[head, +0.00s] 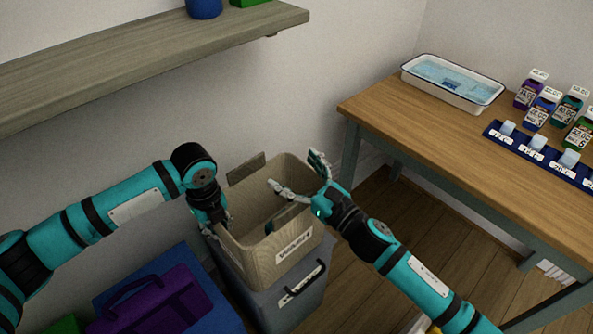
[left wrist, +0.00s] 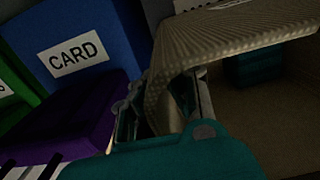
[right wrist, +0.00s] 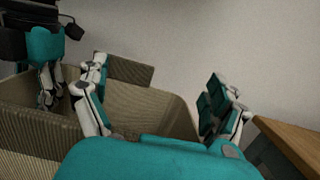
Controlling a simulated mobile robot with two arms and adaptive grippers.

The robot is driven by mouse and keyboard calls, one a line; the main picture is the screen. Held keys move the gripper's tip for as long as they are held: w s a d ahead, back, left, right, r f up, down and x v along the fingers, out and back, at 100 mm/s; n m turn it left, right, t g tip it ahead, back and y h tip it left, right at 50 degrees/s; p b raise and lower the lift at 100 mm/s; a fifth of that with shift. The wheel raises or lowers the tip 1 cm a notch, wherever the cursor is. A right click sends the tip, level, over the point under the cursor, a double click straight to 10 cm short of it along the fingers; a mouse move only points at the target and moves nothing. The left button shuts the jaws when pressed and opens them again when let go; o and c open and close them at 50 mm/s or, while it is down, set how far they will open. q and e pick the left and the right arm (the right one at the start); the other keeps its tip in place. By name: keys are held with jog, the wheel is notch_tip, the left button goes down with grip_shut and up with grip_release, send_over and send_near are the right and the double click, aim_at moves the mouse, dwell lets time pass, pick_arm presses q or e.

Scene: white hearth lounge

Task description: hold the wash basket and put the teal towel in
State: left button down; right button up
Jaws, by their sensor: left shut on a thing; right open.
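The beige woven wash basket (head: 262,258) stands on a grey lidded bin, with a label on its front. My left gripper (head: 214,222) is shut on the basket's left wall; the left wrist view shows the wall (left wrist: 163,100) between its fingers. My right gripper (head: 297,174) is open above the basket's right side, its fingers spread and empty in the right wrist view (right wrist: 160,95). The right arm partly hides the basket's inside in the head view.
The grey bin (head: 285,308) carries the basket. Blue and purple containers (head: 165,295) stand to its left, one labelled CARD. A wooden table (head: 430,125) at the right holds a water tray (head: 452,98) and several cartons. A shelf (head: 130,65) overhangs at upper left.

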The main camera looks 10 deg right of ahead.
pick_arm(q)
jog(key=shift+d, duration=0.35)
pick_arm(e)
notch_tip(320, 180, down, 7)
jog(key=h, duration=0.1)
jog(key=shift+s+d+f+g, duration=0.2)
jog(key=shift+s+d+g, duration=0.05)
jog(key=shift+s+g, duration=0.15)
pick_arm(q)
jog(key=shift+w+a+f, duration=0.4)
jog(key=shift+a+f, duration=0.15)
jog(key=shift+d+r, duration=0.15)
jog(key=shift+r, duration=0.05)
pick_arm(e)
jog(key=s+d+r+y, duration=0.1)
jog(key=s+d+r, duration=0.4)
jog(key=s, duration=0.3)
jog(key=shift+s+d+r+t, duration=0.3)
jog(key=shift+s+d+t, duration=0.1)
jog(key=shift+d, duration=0.45)
jog(key=shift+w+r, duration=0.1)
pick_arm(q)
jog(key=c, duration=1.4)
grip_release()
jog(key=shift+d+r, duration=0.1)
jog(key=shift+r, duration=0.1)
